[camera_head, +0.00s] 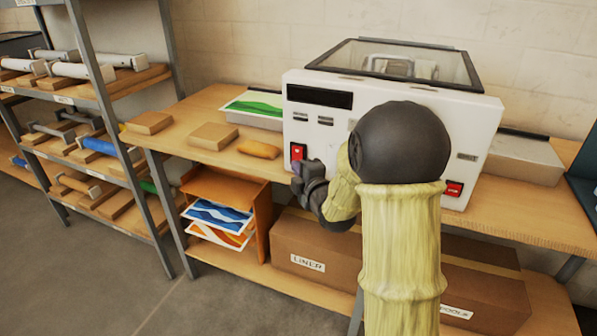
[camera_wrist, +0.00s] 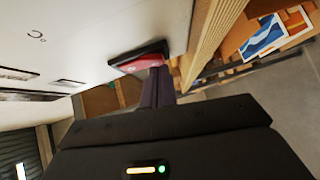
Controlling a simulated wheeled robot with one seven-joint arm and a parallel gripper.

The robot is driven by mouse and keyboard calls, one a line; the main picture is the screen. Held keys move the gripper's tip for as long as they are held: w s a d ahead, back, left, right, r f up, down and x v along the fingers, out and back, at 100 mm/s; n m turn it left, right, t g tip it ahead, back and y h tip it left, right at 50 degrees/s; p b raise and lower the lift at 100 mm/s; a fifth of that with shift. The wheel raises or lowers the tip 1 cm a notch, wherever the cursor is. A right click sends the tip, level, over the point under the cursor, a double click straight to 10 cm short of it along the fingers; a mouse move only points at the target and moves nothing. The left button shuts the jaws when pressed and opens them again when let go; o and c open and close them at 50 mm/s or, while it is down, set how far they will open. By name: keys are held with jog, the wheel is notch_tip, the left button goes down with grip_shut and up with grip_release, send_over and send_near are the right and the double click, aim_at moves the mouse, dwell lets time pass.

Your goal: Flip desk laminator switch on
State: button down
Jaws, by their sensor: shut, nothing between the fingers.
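The white desk laminator (camera_head: 470,118) stands on the wooden bench, and its front panel fills the upper left of the wrist view (camera_wrist: 90,30). A red rocker switch (camera_head: 298,151) in a black frame sits low on the panel's left side; it also shows in the wrist view (camera_wrist: 138,64). A second red switch (camera_head: 453,189) is at the panel's lower right. My gripper (camera_head: 299,170) is shut and empty, its fingertips at the lower part of the left switch. In the wrist view the fingers (camera_wrist: 158,82) overlap the switch's edge; contact cannot be told. The rocker's position is unclear.
A yellow-brown pouch (camera_head: 259,149) and wooden blocks (camera_head: 213,136) lie left of the laminator. A tray with a green sheet (camera_head: 256,106) stands behind them. Cardboard boxes (camera_head: 320,245) and an orange paper rack (camera_head: 264,215) are below the bench. A shelf with rolls is at left.

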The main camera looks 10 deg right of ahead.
jog(key=s+f+b, duration=0.2)
jog(key=s+b, duration=0.3)
jog(key=s, duration=0.7)
jog(key=shift+s+a+b, duration=0.2)
jog(key=shift+s+b, duration=0.1)
jog(key=shift+s, duration=0.1)
